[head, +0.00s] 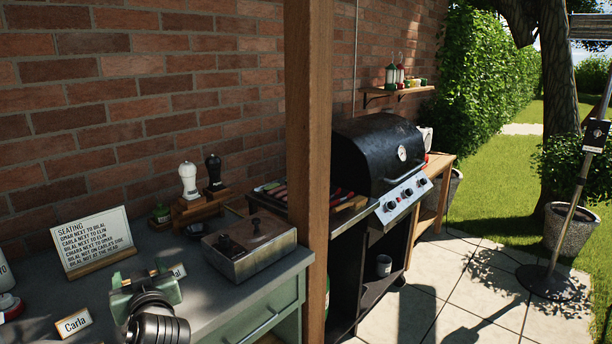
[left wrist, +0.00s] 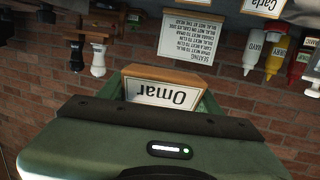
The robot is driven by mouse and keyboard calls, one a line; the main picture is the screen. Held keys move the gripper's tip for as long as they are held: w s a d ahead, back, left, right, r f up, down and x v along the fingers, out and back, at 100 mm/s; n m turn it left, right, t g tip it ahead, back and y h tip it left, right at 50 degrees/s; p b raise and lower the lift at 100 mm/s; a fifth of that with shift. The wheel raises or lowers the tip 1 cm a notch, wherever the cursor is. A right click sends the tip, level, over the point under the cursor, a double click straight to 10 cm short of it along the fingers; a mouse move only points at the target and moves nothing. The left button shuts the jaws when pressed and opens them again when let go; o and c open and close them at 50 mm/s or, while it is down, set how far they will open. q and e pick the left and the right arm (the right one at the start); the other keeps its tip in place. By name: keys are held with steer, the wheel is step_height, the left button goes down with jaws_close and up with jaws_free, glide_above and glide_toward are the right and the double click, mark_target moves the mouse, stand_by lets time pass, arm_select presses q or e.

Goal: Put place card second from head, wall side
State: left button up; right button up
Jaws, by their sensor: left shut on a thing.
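My left gripper (head: 146,280) is over the front of the grey side counter (head: 215,308) in the head view. In the left wrist view it is shut on a place card reading "Omar" (left wrist: 162,94), which has a wooden base and appears upside down. A "Carla" card (head: 73,323) stands on the counter left of the gripper. Another card (head: 179,271), partly hidden behind the gripper, shows only its last letters, seemingly "al". A seating sign (head: 94,240) stands behind them at the wall and also shows in the left wrist view (left wrist: 197,38). The dining table and my right gripper are not in view.
A metal box (head: 249,247) and a wooden stand with white (head: 188,181) and black mills (head: 214,172) are on the counter. A wooden post (head: 308,150) rises beside it. A grill (head: 385,160) stands beyond. Open paving (head: 480,300) lies at right.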

arm_select(q)
steer(key=s+d+f+m+t+h, duration=0.1)
steer(key=s+d+f+m+h, duration=0.2)
steer(key=s+d, duration=0.4)
steer(key=s+d+f+m+t+h, duration=0.2)
steer(key=s+d+f+m+h, duration=0.2)
steer(key=d, duration=0.5)
steer(key=s+h, duration=0.2)
steer(key=s, duration=0.1)
steer(key=shift+s+f+h, duration=0.3)
steer(key=shift+s, duration=0.1)
steer(key=shift+w, duration=0.1)
steer(key=w+a+y, duration=0.1)
steer(key=w+a, duration=0.1)
steer(key=w+a+n+y, duration=0.1)
steer(key=w+a, duration=0.1)
steer(key=w, duration=0.1)
steer(key=w+a+r+n+y, duration=0.1)
steer(key=w, duration=0.1)
steer(key=shift+w+a+y, duration=0.3)
steer(key=shift+w+a, duration=0.05)
steer(key=shift+a, duration=0.05)
steer(key=shift+c, duration=0.2)
steer(key=w+a+r+n+g+y, duration=0.5)
steer(key=w+a+r+n+y, duration=0.2)
steer(key=a+r, duration=0.5)
steer(key=w+a+y, duration=0.1)
steer(key=w+a, duration=0.1)
steer(key=shift+a+n+g+y, duration=0.35)
steer(key=shift+n+g+y, duration=0.05)
